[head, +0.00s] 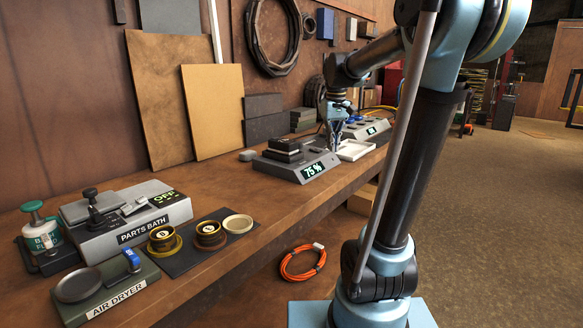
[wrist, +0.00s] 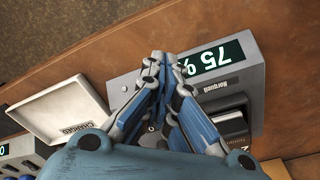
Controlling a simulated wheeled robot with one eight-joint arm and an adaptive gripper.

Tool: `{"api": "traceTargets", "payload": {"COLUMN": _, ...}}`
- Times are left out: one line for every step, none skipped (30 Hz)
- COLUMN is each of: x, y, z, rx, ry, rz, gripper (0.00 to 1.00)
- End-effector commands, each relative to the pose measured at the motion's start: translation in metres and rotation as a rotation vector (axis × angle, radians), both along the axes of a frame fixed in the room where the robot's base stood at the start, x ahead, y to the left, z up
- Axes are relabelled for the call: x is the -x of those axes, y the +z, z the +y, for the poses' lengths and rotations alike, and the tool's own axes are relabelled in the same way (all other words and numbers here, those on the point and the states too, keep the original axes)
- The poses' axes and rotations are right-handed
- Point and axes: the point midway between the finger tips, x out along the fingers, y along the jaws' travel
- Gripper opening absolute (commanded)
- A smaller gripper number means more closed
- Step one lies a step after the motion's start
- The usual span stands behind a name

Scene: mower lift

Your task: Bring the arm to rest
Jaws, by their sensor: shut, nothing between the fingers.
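My arm reaches from its base at the right over the wooden bench (head: 235,245) in the head view. My gripper (head: 334,147) points down over the bench, beside the grey station with the 75 % display (head: 300,172) and the white tray (head: 355,149). In the wrist view my gripper (wrist: 160,56) has its fingertips together with nothing between them, and they overlap the edge of the 75 % station (wrist: 245,85). The white tray (wrist: 60,95) lies to the left of the fingers there. Part of the station is hidden behind the fingers.
The parts bath (head: 130,220), the air dryer (head: 105,290) and a dark mat with small round containers (head: 190,250) stand on the near bench. A second station with a display (head: 372,131) stands beyond the tray. An orange cable coil (head: 302,262) is below the bench. Open floor lies right.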

Motion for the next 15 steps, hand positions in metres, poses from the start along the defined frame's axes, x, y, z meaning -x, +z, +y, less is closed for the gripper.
{"api": "traceTargets", "payload": {"x": 0.017, "y": -0.007, "z": -0.004, "rx": -0.001, "ry": -0.012, "rz": -0.006, "gripper": 0.0}}
{"api": "traceTargets", "payload": {"x": 0.025, "y": -0.011, "z": -0.006, "rx": -0.002, "ry": -0.02, "rz": -0.009, "gripper": 0.0}}
{"api": "traceTargets", "payload": {"x": 0.036, "y": -0.016, "z": -0.009, "rx": -0.002, "ry": -0.03, "rz": -0.014, "gripper": 0.0}}
{"api": "traceTargets", "payload": {"x": 0.044, "y": -0.02, "z": -0.011, "rx": -0.003, "ry": -0.038, "rz": -0.018, "gripper": 0.0}}
{"api": "traceTargets", "payload": {"x": 0.052, "y": -0.025, "z": -0.012, "rx": -0.004, "ry": -0.045, "rz": -0.022, "gripper": 0.0}}
{"api": "traceTargets", "payload": {"x": 0.063, "y": -0.03, "z": -0.014, "rx": -0.004, "ry": -0.054, "rz": -0.029, "gripper": 0.0}}
{"api": "traceTargets", "payload": {"x": 0.071, "y": -0.035, "z": -0.016, "rx": -0.006, "ry": -0.061, "rz": -0.032, "gripper": 0.0}}
{"api": "traceTargets", "payload": {"x": 0.079, "y": -0.04, "z": -0.018, "rx": -0.006, "ry": -0.068, "rz": -0.036, "gripper": 0.0}}
{"api": "traceTargets", "payload": {"x": 0.089, "y": -0.047, "z": -0.02, "rx": -0.007, "ry": -0.078, "rz": -0.041, "gripper": 0.0}}
{"api": "traceTargets", "payload": {"x": 0.097, "y": -0.052, "z": -0.021, "rx": -0.007, "ry": -0.085, "rz": -0.045, "gripper": 0.0}}
{"api": "traceTargets", "payload": {"x": 0.105, "y": -0.057, "z": -0.023, "rx": -0.008, "ry": -0.093, "rz": -0.049, "gripper": 0.0}}
{"api": "traceTargets", "payload": {"x": 0.115, "y": -0.065, "z": -0.025, "rx": -0.009, "ry": -0.103, "rz": -0.054, "gripper": 0.0}}
{"api": "traceTargets", "payload": {"x": 0.123, "y": -0.071, "z": -0.026, "rx": -0.009, "ry": -0.11, "rz": -0.058, "gripper": 0.0}}
{"api": "traceTargets", "payload": {"x": 0.13, "y": -0.077, "z": -0.027, "rx": -0.01, "ry": -0.117, "rz": -0.062, "gripper": 0.0}}
{"api": "traceTargets", "payload": {"x": 0.14, "y": -0.085, "z": -0.029, "rx": -0.011, "ry": -0.126, "rz": -0.067, "gripper": 0.0}}
